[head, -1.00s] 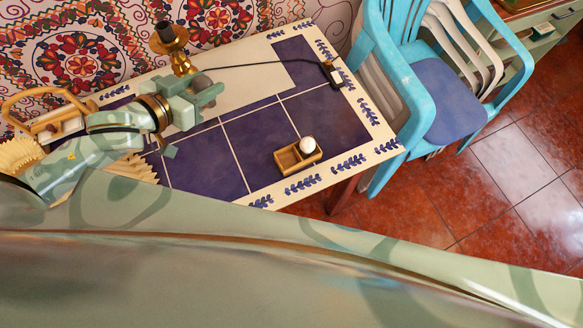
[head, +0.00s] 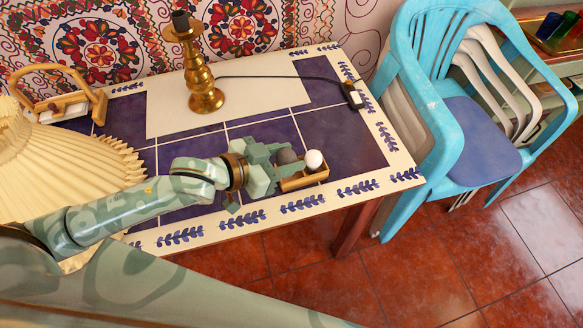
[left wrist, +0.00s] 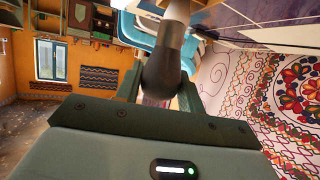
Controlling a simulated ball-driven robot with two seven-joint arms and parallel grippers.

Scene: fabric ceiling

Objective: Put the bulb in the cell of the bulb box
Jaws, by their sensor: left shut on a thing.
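A dark grey bulb (head: 287,157) is in my left gripper (head: 272,163), which is shut on it. In the left wrist view the dark bulb (left wrist: 161,76) sits between the fingers, its narrower neck pointing up the picture. The small wooden bulb box (head: 306,179) is at the table's front right. A white bulb (head: 314,160) stands in its right cell. The held bulb shows over the left part of the box, partly hidden by the gripper. I cannot tell whether it is inside the cell or above it. My right gripper is not in view.
A brass lamp stand (head: 203,85) with a black socket stands at the back. A pleated shade (head: 50,165) and a wooden-handled caddy (head: 65,100) are at left. A blue chair (head: 425,95) stands right of the table (head: 345,140).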

